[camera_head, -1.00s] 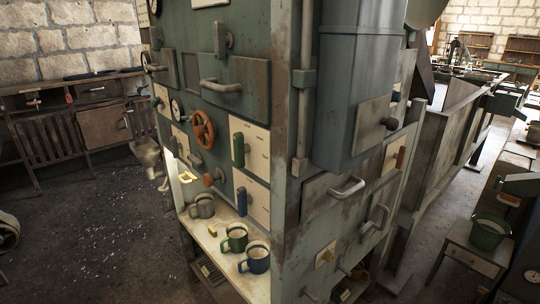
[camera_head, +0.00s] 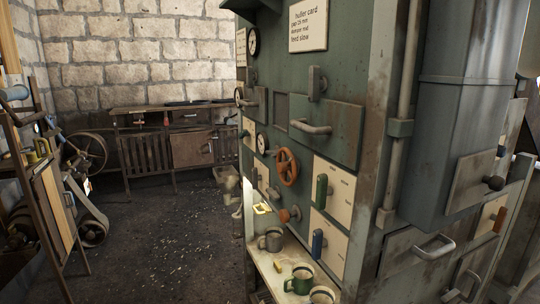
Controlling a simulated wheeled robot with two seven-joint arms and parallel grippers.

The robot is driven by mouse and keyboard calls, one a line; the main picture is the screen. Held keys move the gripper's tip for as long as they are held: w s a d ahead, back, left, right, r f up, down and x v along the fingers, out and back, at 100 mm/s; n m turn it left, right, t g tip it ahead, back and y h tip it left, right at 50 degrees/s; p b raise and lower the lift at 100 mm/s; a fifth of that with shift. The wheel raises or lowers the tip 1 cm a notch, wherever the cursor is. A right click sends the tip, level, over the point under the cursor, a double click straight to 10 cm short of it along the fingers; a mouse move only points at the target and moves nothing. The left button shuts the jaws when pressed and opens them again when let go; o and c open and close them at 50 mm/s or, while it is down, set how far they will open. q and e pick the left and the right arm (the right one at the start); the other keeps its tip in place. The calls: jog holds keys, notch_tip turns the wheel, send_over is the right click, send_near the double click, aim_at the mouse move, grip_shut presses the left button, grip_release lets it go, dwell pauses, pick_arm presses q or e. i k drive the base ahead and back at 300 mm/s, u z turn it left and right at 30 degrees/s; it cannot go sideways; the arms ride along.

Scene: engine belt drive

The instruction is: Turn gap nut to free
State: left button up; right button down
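A tall green machine cabinet (camera_head: 345,85) fills the right half. An orange handwheel (camera_head: 287,167) is on its front. Below it a small orange-brown knob (camera_head: 290,214) sticks out, and a yellow square piece (camera_head: 262,208) sits to its left. I cannot tell which part, if any, is the gap nut. A card (camera_head: 307,25) high on the front reads "huller card", with a gap of about 15 mm, damper mid and feed slow. Neither of my grippers is in view.
Green (camera_head: 321,190) and blue (camera_head: 318,243) handles stand out from cream plates. A grey mug (camera_head: 271,239) and a green mug (camera_head: 300,281) stand on the low shelf. A wooden rack (camera_head: 50,205) and a belt wheel (camera_head: 88,153) are at left.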

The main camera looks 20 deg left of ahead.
aim_at(274, 153)
jog(key=u, duration=0.35)
jog(key=k, duration=0.45)
jog(key=u, duration=0.95)
jog(key=k, duration=0.8)
jog(key=u, duration=0.8)
jog(key=i, duration=1.9)
jog(key=z, duration=0.65)
jog(key=i, duration=1.75)
jog(key=z, duration=1.95)
jog(key=i, duration=0.85)
jog(key=z, duration=0.7)
